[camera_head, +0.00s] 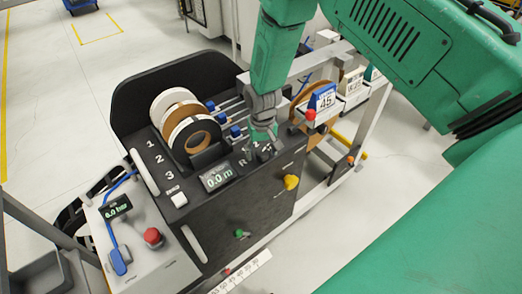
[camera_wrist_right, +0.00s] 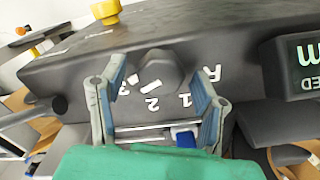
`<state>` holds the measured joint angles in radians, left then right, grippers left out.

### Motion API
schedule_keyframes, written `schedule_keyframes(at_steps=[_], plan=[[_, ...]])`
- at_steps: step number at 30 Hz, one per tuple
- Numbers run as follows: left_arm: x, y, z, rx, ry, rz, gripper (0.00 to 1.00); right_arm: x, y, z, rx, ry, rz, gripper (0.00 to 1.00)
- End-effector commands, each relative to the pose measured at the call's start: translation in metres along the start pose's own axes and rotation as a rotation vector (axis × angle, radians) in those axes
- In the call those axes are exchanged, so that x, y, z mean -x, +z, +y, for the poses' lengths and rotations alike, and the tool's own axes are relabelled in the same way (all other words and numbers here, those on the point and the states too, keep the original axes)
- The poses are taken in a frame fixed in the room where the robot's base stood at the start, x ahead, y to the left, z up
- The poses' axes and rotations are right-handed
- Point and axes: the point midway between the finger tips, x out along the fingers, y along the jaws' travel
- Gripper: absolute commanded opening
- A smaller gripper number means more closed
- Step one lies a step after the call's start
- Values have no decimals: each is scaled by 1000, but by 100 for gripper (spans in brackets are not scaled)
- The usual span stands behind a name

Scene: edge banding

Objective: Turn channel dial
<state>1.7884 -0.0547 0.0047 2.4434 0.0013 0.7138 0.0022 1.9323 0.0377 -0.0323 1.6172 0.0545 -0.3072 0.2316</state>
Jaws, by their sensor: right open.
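The channel dial (camera_wrist_right: 158,68) is a dark round knob on the black panel, with the labels R, 1, 2 and 3 around it. It carries a white mark on the side facing the labels 2 and 3; the exact setting is hard to tell. My right gripper (camera_wrist_right: 162,84) is open, with one finger on each side of the dial and gaps to it. In the head view my right gripper (camera_head: 262,136) points down at the panel's back right and partly hides the dial (camera_head: 265,153). My left gripper is not in view.
A display reading 0.0 m (camera_head: 217,178) sits left of the dial. Tape rolls (camera_head: 185,125) stand behind it. A yellow knob (camera_head: 291,182) and a green knob (camera_head: 240,233) are on the front face. A red button (camera_head: 153,236) is on the left box.

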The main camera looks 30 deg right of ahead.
Motion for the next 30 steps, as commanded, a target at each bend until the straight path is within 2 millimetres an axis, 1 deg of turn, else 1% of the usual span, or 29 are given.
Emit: schedule_keyframes(at_steps=[2,5,12,15,18,21,24,30], plan=[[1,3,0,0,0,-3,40,5,0,0,0,0,0,56],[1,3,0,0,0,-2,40,18,-1,0,1,-1,1,56],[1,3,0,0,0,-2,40,69,-2,-1,0,-1,4,56],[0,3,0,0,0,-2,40,88,-3,0,0,-1,5,56],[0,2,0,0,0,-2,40,103,-3,0,0,-1,4,56],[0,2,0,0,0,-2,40,113,-3,0,0,0,2,56],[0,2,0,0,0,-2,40,117,-3,0,0,0,2,56],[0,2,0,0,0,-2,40,118,-3,0,0,0,1,56]])
